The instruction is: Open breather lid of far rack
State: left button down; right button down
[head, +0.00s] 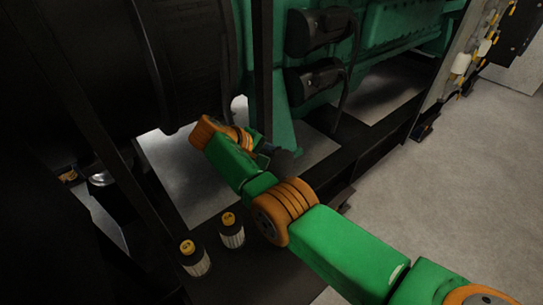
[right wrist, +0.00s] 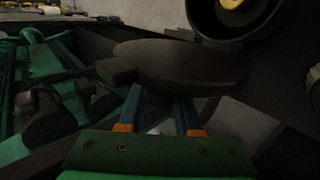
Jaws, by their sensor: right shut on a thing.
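A dark, round, flat lid with a tab on its left, which looks like the breather lid (right wrist: 185,62), fills the upper middle of the right wrist view. My right gripper (right wrist: 162,98) has blue fingers with orange bases and is shut on this lid; the lid's disc hides the fingertips. In the head view my green and orange right arm comes in from the lower right, and a small dark round shape, likely the lid (head: 283,160), shows by the right gripper (head: 266,150). What lies under the lid is hidden. My left gripper is not in view.
Two yellow-capped filters (head: 195,258) (head: 231,230) stand on the dark frame below the arm. A green engine block (head: 400,25) with black covers (head: 318,28) stands behind. A large black cylinder (head: 100,60) fills the left. Clear floor (head: 460,150) lies at right.

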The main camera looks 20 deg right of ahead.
jog(key=shift+f, duration=0.25)
dwell(0.3)
jog(key=c, duration=0.6)
grip_release()
jog(key=shift+w, duration=0.1)
